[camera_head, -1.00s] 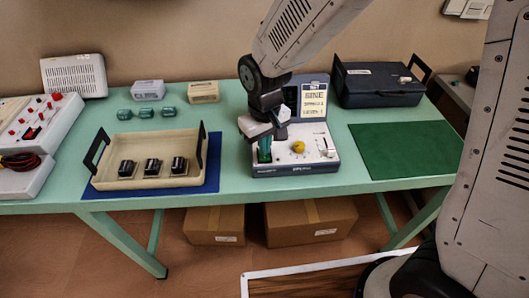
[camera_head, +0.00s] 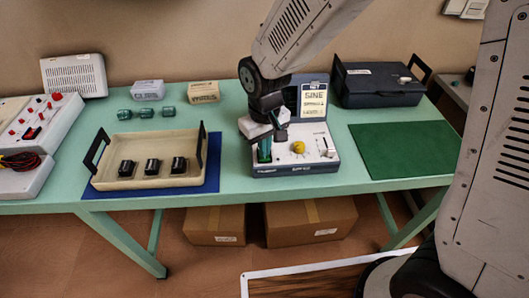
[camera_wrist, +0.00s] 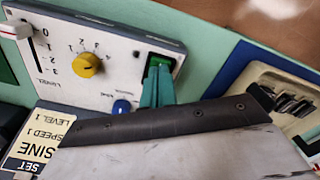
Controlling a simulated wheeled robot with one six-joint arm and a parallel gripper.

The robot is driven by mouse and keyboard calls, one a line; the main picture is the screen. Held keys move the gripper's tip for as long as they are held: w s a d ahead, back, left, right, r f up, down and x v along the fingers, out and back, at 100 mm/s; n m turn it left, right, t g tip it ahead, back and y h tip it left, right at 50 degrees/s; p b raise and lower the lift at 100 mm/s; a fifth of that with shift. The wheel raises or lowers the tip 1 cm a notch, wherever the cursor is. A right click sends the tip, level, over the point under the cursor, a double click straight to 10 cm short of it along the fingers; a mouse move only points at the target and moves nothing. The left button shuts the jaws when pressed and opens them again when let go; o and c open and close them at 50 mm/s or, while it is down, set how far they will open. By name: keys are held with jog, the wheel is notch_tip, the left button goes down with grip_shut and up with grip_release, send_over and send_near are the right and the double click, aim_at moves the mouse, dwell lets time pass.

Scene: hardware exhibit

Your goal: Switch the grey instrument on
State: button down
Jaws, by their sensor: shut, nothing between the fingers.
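The grey instrument (camera_head: 318,158) stands on the green bench, with a pale panel that also shows in the wrist view (camera_wrist: 115,50). It carries a yellow knob (camera_head: 298,147), a white slider (camera_wrist: 16,30), a blue knob (camera_wrist: 121,107) and a green switch (camera_wrist: 158,62) in a dark frame. My gripper (camera_wrist: 157,76) is shut and empty, its teal fingers pointing down at the green switch. Its tips overlap the switch's near part; I cannot tell whether they touch it. In the head view my gripper (camera_head: 265,158) covers the panel's left side. The switch's position is unclear.
A card (camera_head: 314,99) reading SINE, SPEED 1, LEVEL 1 stands behind the panel. A cream tray (camera_head: 140,181) with several black parts lies left on a blue mat. A dark case (camera_head: 375,88) stands at back right. The dark green mat (camera_head: 405,150) is bare.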

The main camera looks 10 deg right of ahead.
jog(key=shift+f, duration=0.7)
jog(key=shift+r, duration=3.55)
jog(key=s+d+r+m, duration=0.2)
jog(key=s+d+r, duration=0.5)
jog(key=s+d, duration=0.2)
jog(key=s+d+r+m+t, duration=0.1)
jog(key=s+d+r+m, duration=0.2)
jog(key=s+d+r, duration=0.4)
jog(key=s+d, duration=0.3)
jog(key=d, duration=0.2)
jog(key=shift+s+m, duration=0.25)
jog(key=shift+m, duration=0.05)
